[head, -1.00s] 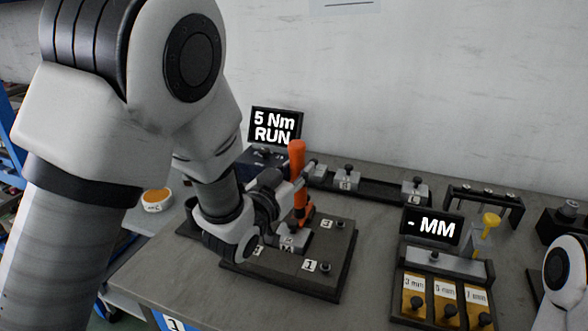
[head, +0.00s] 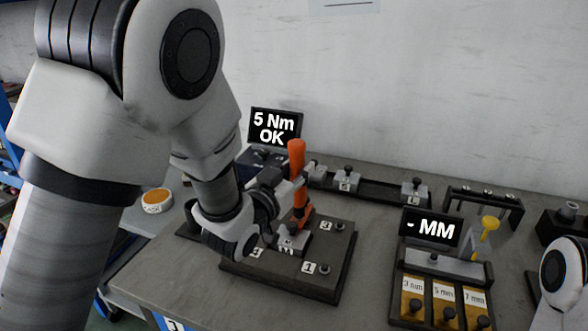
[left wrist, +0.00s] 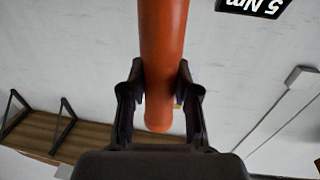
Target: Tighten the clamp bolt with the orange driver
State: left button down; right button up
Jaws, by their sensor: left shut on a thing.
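The orange driver (head: 297,165) stands upright over the dark fixture plate (head: 325,283) in the head view. My left gripper (head: 295,184) is shut on the driver's handle. In the left wrist view the orange handle (left wrist: 163,60) sits between the two fingers (left wrist: 160,95). The driver's lower end is at a grey clamp block (head: 294,241) on the plate; the clamp bolt under the tip is hidden. The display (head: 273,128) behind reads "5 Nm OK". Only part of my right arm shows at the right edge, and its gripper is out of the picture.
A gauge stand with a "- MM" display (head: 432,228) and several labelled yellow slots stands to the right. A dark rail with grey blocks (head: 345,180) and a rack (head: 484,204) lie along the back. A round orange-topped container (head: 157,201) is at the left.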

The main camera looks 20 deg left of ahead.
aim_at(294, 158)
pick_arm(q)
jog(key=shift+w+r+p, duration=0.25)
jog(key=shift+r+p, duration=0.2)
jog(key=shift+r, duration=0.15)
jog(key=shift+w+r+p, duration=0.25)
jog(key=shift+r+p, duration=0.15)
jog(key=shift+r, duration=0.2)
jog(key=shift+d+r+p, duration=0.1)
jog(key=shift+r+p, duration=0.3)
jog(key=shift+r, duration=0.15)
pick_arm(e)
jog(key=shift+w+r, duration=0.35)
jog(key=shift+r, duration=0.3)
jog(key=shift+w+r, duration=0.35)
jog(key=shift+r, duration=0.25)
